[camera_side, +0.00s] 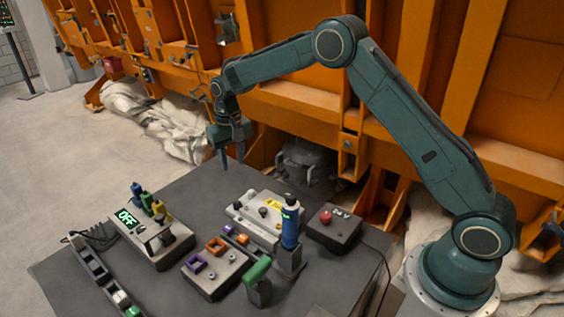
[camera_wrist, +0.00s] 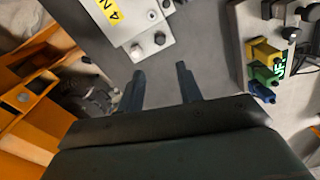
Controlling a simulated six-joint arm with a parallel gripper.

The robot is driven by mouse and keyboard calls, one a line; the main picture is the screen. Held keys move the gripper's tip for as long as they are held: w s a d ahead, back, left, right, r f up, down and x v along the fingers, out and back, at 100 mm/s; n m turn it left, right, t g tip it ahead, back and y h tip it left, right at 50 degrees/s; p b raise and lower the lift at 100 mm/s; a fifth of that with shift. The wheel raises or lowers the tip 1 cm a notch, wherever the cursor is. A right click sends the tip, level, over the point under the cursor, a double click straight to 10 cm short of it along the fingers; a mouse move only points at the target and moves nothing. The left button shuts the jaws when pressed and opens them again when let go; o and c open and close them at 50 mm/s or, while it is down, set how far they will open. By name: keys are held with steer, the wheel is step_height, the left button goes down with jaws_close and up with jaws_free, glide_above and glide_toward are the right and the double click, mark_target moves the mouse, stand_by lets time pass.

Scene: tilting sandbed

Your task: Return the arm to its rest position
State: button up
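My gripper (camera_side: 232,156) hangs fingers-down above the back edge of the dark grey table (camera_side: 190,200), clear of everything on it. In the wrist view my gripper (camera_wrist: 160,80) shows two dark fingers spread apart with only bare grey table between them. It is open and holds nothing. My arm reaches from its base at the right, up over an elbow and down to the left.
A white plate device with a yellow label (camera_side: 262,218) and a box with coloured plugs and an OFF display (camera_side: 150,240) stand on the table. A blue cylinder (camera_side: 290,222), a red-button box (camera_side: 333,228) and a green-handled tool (camera_side: 258,273) stand nearer the front. Orange framework (camera_side: 290,100) rises behind.

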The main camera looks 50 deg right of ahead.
steer(key=s+r+n+t, duration=0.1)
steer(key=s+r+t, duration=0.2)
steer(key=s+r, duration=1.5)
steer(key=s+r+n+t, duration=0.1)
steer(key=s+n+t, duration=0.1)
steer(key=s, duration=1.9)
steer(key=shift+s+t, duration=0.25)
steer(key=shift+t, duration=0.05)
steer(key=shift+w+d+r, duration=0.1)
steer(key=shift+r, duration=0.05)
